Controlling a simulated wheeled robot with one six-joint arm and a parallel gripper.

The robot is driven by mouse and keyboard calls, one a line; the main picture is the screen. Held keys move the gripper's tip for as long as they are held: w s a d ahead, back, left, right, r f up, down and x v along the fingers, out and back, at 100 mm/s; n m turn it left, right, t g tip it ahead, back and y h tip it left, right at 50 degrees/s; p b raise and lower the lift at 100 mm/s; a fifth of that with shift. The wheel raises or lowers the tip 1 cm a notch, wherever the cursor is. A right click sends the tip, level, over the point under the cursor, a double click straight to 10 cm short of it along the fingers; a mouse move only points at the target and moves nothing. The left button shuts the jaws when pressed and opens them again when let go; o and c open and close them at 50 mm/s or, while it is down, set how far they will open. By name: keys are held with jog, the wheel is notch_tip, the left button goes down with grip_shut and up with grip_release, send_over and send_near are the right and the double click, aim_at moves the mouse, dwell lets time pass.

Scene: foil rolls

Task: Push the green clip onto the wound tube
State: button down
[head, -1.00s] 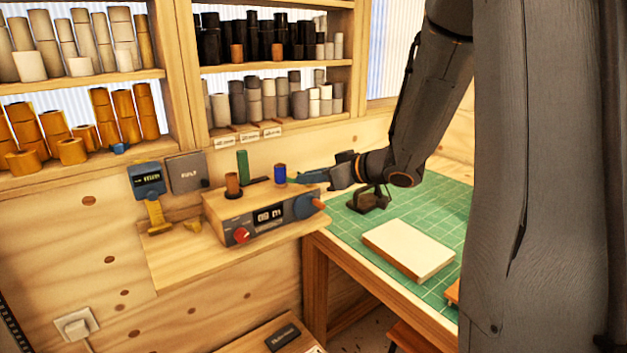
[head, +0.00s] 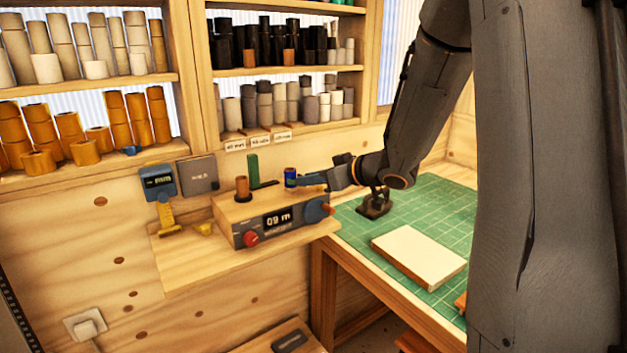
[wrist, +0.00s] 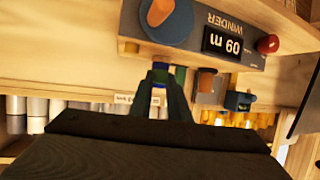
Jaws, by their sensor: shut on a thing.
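My gripper (head: 306,181) reaches in from the right above the winder box. The wound tube (head: 291,173), dark blue, stands upright on the right end of the winder. The fingertips and clip are against its side, or very nearly so; I cannot tell how far the clip is around it. In the wrist view the blue tube (wrist: 160,67) shows just beyond the fingertips (wrist: 164,82), and the fingers hide most of the clip.
The winder (head: 275,222) shows 09 m and stands on a wooden shelf. A copper-brown roll (head: 242,188) and a green tube (head: 253,168) stand on it, left of the blue tube. Right are a green cutting mat (head: 440,215), a dark stand (head: 375,203) and a pale block (head: 420,254).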

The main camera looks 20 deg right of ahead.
jog(key=shift+w+a, duration=0.4)
jog(key=shift+w, duration=0.15)
jog(key=shift+w+a+p, duration=0.2)
jog(key=shift+w+p, duration=0.15)
jog(key=shift+p, duration=0.1)
dwell(1.1)
jog(key=c, duration=1.6)
grip_release()
jog(key=b+v, duration=0.1)
jog(key=v, duration=0.6)
jog(key=shift+s+d, duration=0.2)
jog(key=shift+s, duration=0.15)
